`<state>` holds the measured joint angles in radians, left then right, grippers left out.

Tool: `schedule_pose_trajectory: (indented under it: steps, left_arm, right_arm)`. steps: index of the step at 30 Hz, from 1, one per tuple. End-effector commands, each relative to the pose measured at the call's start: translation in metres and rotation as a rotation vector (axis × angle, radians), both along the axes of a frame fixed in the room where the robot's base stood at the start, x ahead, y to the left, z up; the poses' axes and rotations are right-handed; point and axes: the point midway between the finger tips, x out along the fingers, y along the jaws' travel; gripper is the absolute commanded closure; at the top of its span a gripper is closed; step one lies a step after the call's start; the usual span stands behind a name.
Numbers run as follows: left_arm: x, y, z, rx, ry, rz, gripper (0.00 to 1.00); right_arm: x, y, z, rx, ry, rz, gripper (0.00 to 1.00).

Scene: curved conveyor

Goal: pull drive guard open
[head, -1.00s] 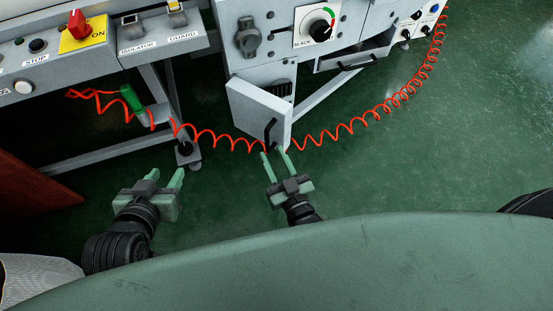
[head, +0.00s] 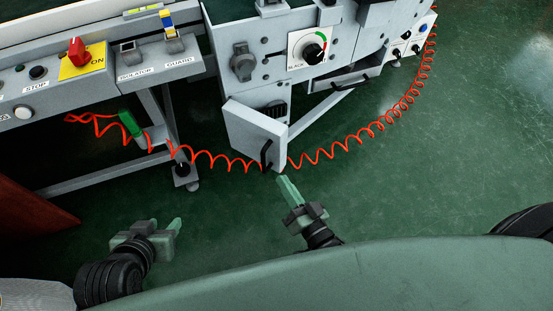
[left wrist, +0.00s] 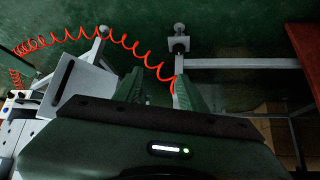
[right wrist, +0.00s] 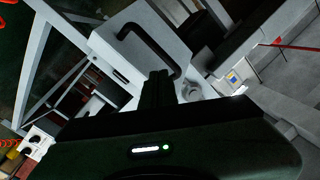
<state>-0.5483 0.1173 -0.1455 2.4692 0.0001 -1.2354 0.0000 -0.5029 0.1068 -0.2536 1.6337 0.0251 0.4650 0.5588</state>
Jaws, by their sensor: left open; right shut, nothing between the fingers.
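The drive guard (head: 250,134), a pale grey hinged panel with a black bar handle (head: 266,155), stands swung out from the machine front. It also shows in the right wrist view (right wrist: 115,45), with its handle beyond the fingers. A pale panel that looks like the guard shows in the left wrist view (left wrist: 85,85). My right gripper (head: 288,188) is shut and empty, just below and right of the handle and apart from it. My left gripper (head: 165,226) is open and empty over the floor, left of and below the guard.
A coiled orange cable (head: 213,160) runs behind the guard from the left bench to the machine's right end. A second flap with a black handle (head: 351,82) juts out at right. A bench leg (head: 180,170) stands left of the guard. The green floor (head: 450,160) at right is clear.

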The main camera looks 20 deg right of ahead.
Motion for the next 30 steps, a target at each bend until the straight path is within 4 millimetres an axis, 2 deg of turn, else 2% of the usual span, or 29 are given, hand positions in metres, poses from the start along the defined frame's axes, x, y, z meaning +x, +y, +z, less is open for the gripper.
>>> schedule_pose_trajectory:
  steps: [6,12,19,23,30]
  left_arm:
    - [-0.022,0.008,-0.009,0.024,0.108,0.009,0.59]
    - [-0.041,0.013,-0.016,0.042,0.195,0.016,0.59]
    - [-0.050,0.016,-0.019,0.051,0.239,0.019,0.59]
    - [-0.045,0.015,-0.019,0.046,0.216,0.017,0.59]
    - [-0.008,0.003,-0.006,0.009,0.041,0.003,0.59]
  right_arm:
    - [-0.010,-0.018,0.010,0.396,0.123,0.079,1.00]
    - [-0.017,-0.029,0.016,0.717,0.250,0.133,1.00]
    - [-0.020,-0.035,0.019,0.895,0.330,0.155,1.00]
    - [-0.014,-0.032,0.019,0.913,0.335,0.157,1.00]
    - [0.023,-0.016,0.019,0.913,0.332,0.158,1.00]
